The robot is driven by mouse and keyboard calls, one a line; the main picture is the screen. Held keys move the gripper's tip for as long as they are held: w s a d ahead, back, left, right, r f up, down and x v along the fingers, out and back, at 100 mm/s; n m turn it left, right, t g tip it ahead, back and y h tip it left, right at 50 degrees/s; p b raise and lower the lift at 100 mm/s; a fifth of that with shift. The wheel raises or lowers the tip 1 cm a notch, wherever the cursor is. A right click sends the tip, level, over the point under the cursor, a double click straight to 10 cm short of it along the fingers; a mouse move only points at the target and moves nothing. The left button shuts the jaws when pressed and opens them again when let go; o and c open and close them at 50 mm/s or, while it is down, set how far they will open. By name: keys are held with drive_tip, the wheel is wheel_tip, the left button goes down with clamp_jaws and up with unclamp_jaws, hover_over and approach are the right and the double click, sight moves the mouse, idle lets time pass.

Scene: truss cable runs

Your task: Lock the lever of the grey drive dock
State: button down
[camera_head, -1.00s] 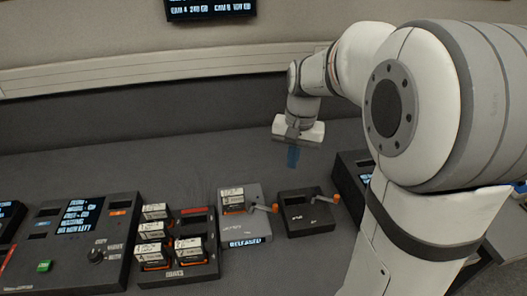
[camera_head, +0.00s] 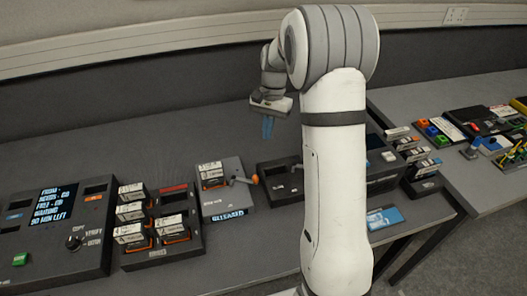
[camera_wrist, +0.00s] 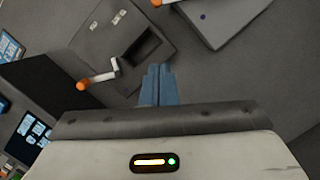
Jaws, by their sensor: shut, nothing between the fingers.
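The grey drive dock (camera_head: 238,206) stands on the bench with a cartridge (camera_head: 212,172) in it and a "RELEASED" display on its front. Its lever with an orange knob (camera_head: 255,180) sticks out at its right side. My gripper (camera_head: 267,138) is shut and empty, with blue fingers pointing down, held above and behind the docks. A lighter grey block is at the top right, cut off.
The black dock (camera_head: 283,190) stands just right of the grey dock, partly hidden by my arm. A rack of cartridges (camera_head: 190,250) and a console (camera_head: 95,215) are to the left. A box with a cartridge stack (camera_head: 424,187) is to the right. Bare bench lies behind the docks.

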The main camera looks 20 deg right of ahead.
sight(243, 178)
drive_tip(key=x, duration=0.9)
drive_tip(key=shift+s+a+f+p, duration=0.2)
drive_tip(key=shift+f+p, duration=0.1)
drive_tip(key=shift+p, duration=0.1)
drive_tip(key=shift+s+a+r+p, duration=0.15)
drive_tip(key=shift+s+a+p, duration=0.15)
drive_tip(key=shift+s+a, duration=0.85)
drive_tip(key=shift+s, duration=0.25)
drive_tip(key=shift+d, duration=0.25)
drive_tip(key=shift+a, duration=0.1)
drive_tip(key=shift+s, duration=0.1)
